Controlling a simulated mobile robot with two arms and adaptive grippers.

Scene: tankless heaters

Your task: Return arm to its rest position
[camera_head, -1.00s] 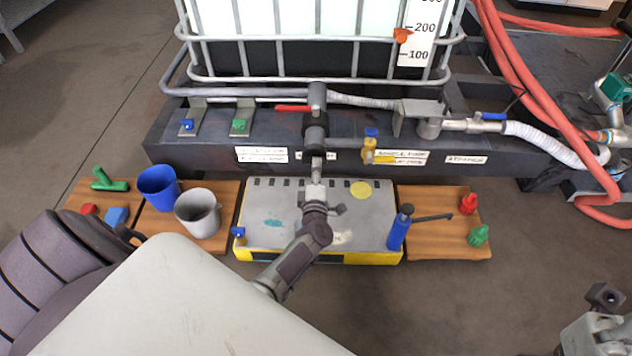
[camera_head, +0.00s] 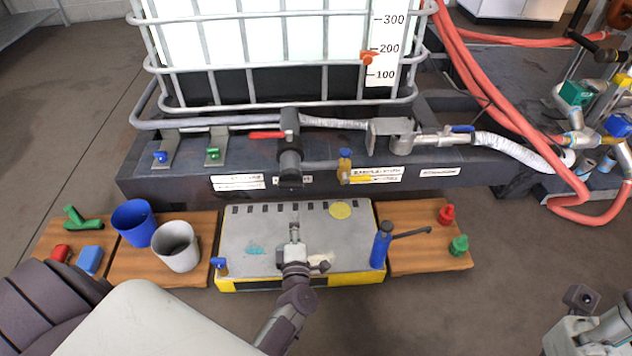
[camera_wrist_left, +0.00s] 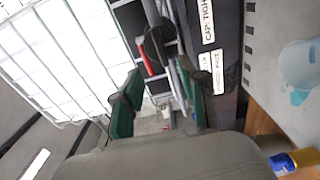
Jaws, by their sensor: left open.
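My left arm reaches up from the bottom of the head view. Its gripper (camera_head: 294,232) is above the grey, yellow-edged platform (camera_head: 245,262), apart from the red-handled valve (camera_head: 289,150) on the dark tank frame. In the left wrist view its green-padded fingers (camera_wrist_left: 158,98) are spread, with nothing held between them. The valve's red handle (camera_wrist_left: 146,58) shows beyond the fingers there.
On the left board stand a blue cup (camera_head: 132,222) and a grey cup (camera_head: 176,246). A blue pump bottle (camera_head: 380,247) stands at the platform's right edge. Red and green bottles (camera_head: 459,245) stand further right.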

